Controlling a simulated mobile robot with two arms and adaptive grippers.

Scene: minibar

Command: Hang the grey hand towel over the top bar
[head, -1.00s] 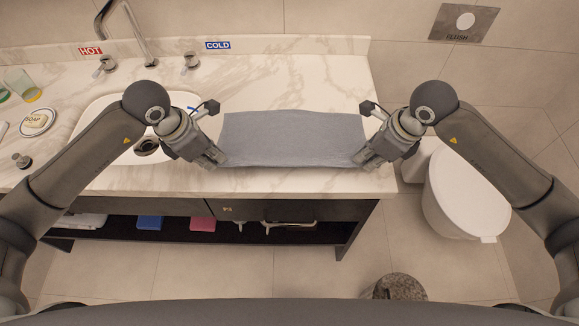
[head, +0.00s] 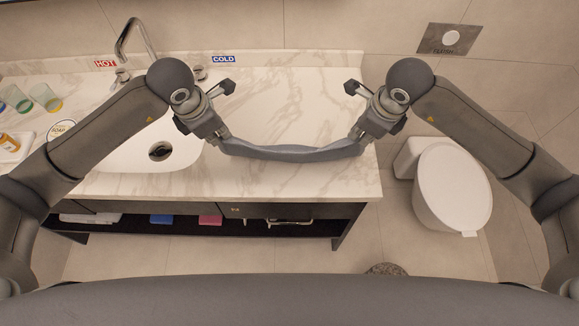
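The grey hand towel (head: 291,153) is stretched between my two grippers in the head view, sagging slightly in the middle. It shows as a narrow band above the front part of the marble counter. My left gripper (head: 222,137) is shut on the towel's left end. My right gripper (head: 358,138) is shut on its right end. The fingertips are partly hidden by the cloth. No towel bar shows in this view.
The marble counter (head: 290,95) has a white sink (head: 125,155) and a faucet (head: 133,40) at left. Cups (head: 45,97) and a soap dish (head: 62,129) stand at far left. An open shelf (head: 185,226) runs below. A white toilet (head: 452,185) is at right.

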